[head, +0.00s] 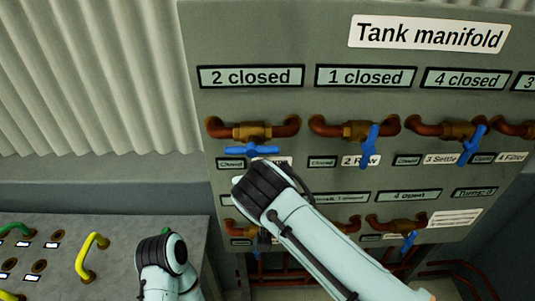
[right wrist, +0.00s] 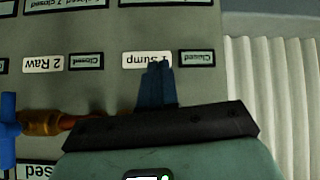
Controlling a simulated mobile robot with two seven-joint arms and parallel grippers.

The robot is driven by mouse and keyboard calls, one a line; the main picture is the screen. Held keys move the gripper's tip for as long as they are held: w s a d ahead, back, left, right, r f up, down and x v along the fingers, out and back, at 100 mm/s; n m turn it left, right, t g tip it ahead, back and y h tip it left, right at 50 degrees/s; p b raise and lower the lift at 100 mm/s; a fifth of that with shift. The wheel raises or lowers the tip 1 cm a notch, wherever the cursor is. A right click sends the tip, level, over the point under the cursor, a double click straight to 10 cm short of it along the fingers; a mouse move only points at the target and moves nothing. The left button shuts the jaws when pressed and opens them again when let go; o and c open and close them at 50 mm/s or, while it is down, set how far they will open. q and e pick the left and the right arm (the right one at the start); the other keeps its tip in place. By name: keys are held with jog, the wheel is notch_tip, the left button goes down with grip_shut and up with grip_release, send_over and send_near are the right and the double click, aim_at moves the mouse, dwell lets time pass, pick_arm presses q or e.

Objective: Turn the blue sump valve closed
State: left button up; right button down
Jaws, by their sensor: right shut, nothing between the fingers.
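The blue sump valve handle (head: 252,150) is the leftmost on the upper pipe row. In the head view it lies level, parallel to its brass and copper pipe. My right arm reaches up to just below it and hides part of the labels there. My right gripper (right wrist: 157,66) is shut and empty in the right wrist view, its fingertips in front of the "1 Sump" label (right wrist: 146,61). The sump handle cannot be made out in that view, and whether the fingers touch it cannot be told. My left arm shows at the lower left; its gripper is not visible.
The Tank manifold panel (head: 425,34) carries other blue handles, including the 2 Raw valve (head: 370,146) and 3 Settle valve (head: 471,146), both pointing mostly downward. A grey console (head: 130,225) with yellow and green handles stands at the lower left.

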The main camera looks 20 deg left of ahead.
jog(key=s+d+r+m+t, duration=0.15)
jog(key=s+r, duration=0.25)
jog(key=r, duration=0.5)
jog(key=s+d+r+m+t, duration=0.15)
jog(key=s+r, duration=0.25)
jog(key=r, duration=0.4)
jog(key=n+p, duration=0.1)
jog(key=p, duration=0.1)
send_over(268, 148)
jog(key=s, duration=0.3)
notch_tip(268, 148, down, 4)
jog(key=shift+y, duration=0.3)
jog(key=f, duration=0.4)
jog(key=shift+w+d+b, duration=0.1)
jog(key=shift+d+b, duration=0.15)
jog(key=shift+b, duration=0.1)
pick_arm(q)
jog(key=shift+w+r, duration=0.5)
jog(key=shift+r, duration=0.4)
pick_arm(e)
jog(key=shift+w+f, duration=0.15)
